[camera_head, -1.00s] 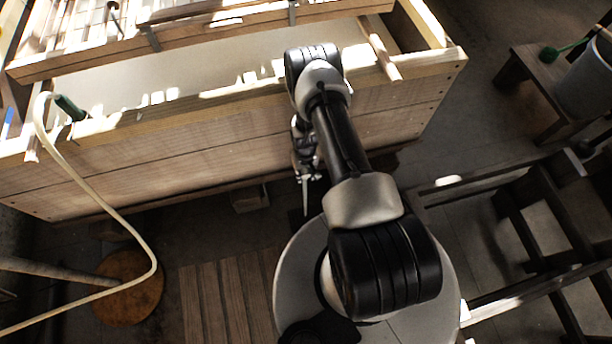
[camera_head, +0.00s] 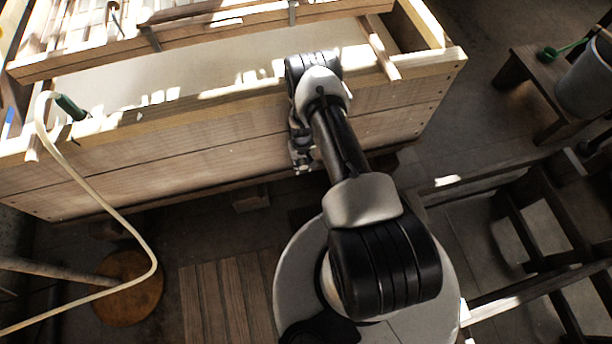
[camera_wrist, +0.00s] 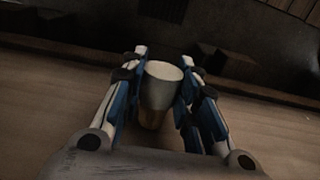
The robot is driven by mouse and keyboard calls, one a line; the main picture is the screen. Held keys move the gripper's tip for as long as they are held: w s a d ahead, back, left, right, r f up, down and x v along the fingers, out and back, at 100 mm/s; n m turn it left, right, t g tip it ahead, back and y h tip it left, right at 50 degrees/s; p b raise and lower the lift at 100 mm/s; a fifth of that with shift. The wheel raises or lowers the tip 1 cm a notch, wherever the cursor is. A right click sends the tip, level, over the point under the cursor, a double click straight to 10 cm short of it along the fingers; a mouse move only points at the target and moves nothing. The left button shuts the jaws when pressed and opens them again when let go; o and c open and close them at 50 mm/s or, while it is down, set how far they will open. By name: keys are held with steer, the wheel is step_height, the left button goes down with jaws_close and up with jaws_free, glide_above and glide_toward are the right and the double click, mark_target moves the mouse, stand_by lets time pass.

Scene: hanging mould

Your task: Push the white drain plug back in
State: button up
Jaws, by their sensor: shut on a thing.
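The drain plug (camera_wrist: 160,92) shows in the wrist view as a short round piece with a pale white end and a browner lower part. It sits between the two blue-padded fingers of my gripper (camera_wrist: 160,88), which is shut on it. Plank wood fills the view behind the plug; I cannot tell whether the plug touches it or sits in a hole. In the head view my gripper (camera_head: 300,163) is close to the front wall of the wooden vat (camera_head: 190,155), low down and partly behind my arm. The plug cannot be made out there.
A pale hose (camera_head: 75,175) hangs over the vat's left rim down to the floor. A wooden slatted board (camera_head: 225,300) and a round wooden disc (camera_head: 130,290) lie in front. A dark wooden frame (camera_head: 540,215) and a bucket (camera_head: 588,85) on a bench stand at right.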

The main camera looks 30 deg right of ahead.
steer(key=o, duration=1.1)
steer(key=shift+w+d+r, duration=0.2)
steer(key=shift+w+r, duration=0.1)
steer(key=shift+w, duration=0.35)
steer(key=shift+o, duration=0.2)
steer(key=shift+w+r, duration=0.1)
steer(key=shift+r, duration=0.4)
step_height(320, 180, up, 11)
steer(key=shift+s, duration=0.4)
steer(key=shift+a+f, duration=0.1)
steer(key=shift+f, duration=0.05)
